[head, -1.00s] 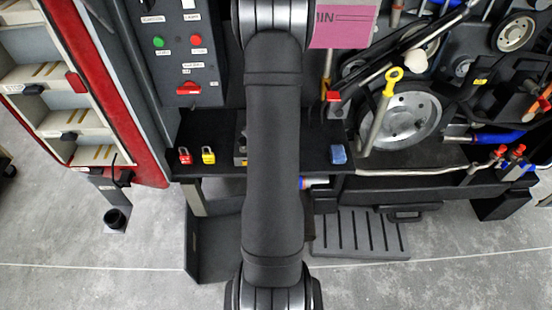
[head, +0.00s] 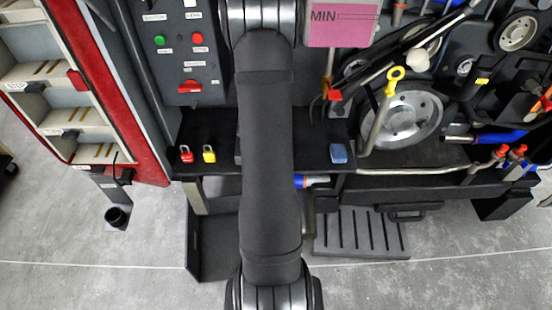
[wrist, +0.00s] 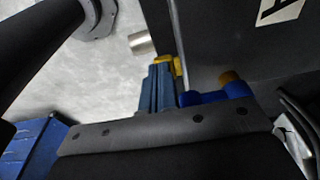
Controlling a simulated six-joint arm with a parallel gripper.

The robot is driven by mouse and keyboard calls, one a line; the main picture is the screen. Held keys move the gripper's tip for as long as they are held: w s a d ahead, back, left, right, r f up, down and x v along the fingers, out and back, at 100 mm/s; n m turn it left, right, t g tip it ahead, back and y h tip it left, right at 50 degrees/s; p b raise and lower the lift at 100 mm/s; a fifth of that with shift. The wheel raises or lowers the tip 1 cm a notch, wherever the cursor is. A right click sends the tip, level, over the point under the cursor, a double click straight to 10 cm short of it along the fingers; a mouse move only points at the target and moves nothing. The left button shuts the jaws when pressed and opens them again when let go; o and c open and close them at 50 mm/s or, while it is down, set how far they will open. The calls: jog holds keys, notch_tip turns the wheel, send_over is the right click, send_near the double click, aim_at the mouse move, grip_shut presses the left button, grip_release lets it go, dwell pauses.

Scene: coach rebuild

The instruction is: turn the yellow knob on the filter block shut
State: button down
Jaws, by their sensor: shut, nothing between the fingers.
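In the wrist view, my gripper (wrist: 170,66) shows as two blue ribbed fingers with yellow tips, side by side and closed, with nothing seen between them. Just right of the fingers is a blue rounded part (wrist: 203,97) with a yellow-orange cap (wrist: 232,77); this looks like the filter block and its knob, partly hidden by the dark gripper body. Whether the fingers touch the cap, and how far the knob is turned, I cannot tell. In the head view my arm hides the gripper and knob; a blue and white pipe end (head: 312,181) shows beside the arm.
A red padlock (head: 186,155) and a yellow padlock (head: 208,155) stand on the black shelf left of my arm, and a blue block (head: 339,154) to its right. A large grey wheel (head: 405,118) and a yellow-ringed dipstick (head: 394,76) stand further right. A metal cylinder (wrist: 141,43) shows above the fingers.

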jog(key=shift+a+h, duration=0.15)
jog(key=shift+h, duration=0.15)
jog(key=shift+a+f+h, duration=0.15)
jog(key=shift+a+h, duration=0.05)
jog(key=shift+h, duration=0.3)
jog(key=shift+a+f, duration=0.8)
jog(key=shift+f, duration=0.2)
jog(key=shift+a+f, duration=0.1)
jog(key=shift+f, duration=0.05)
dwell(1.1)
jog(key=shift+d+r, duration=0.25)
jog(key=shift+d, duration=0.55)
jog(key=a+r, duration=0.9)
jog(key=a, duration=0.2)
jog(key=shift+r, duration=0.15)
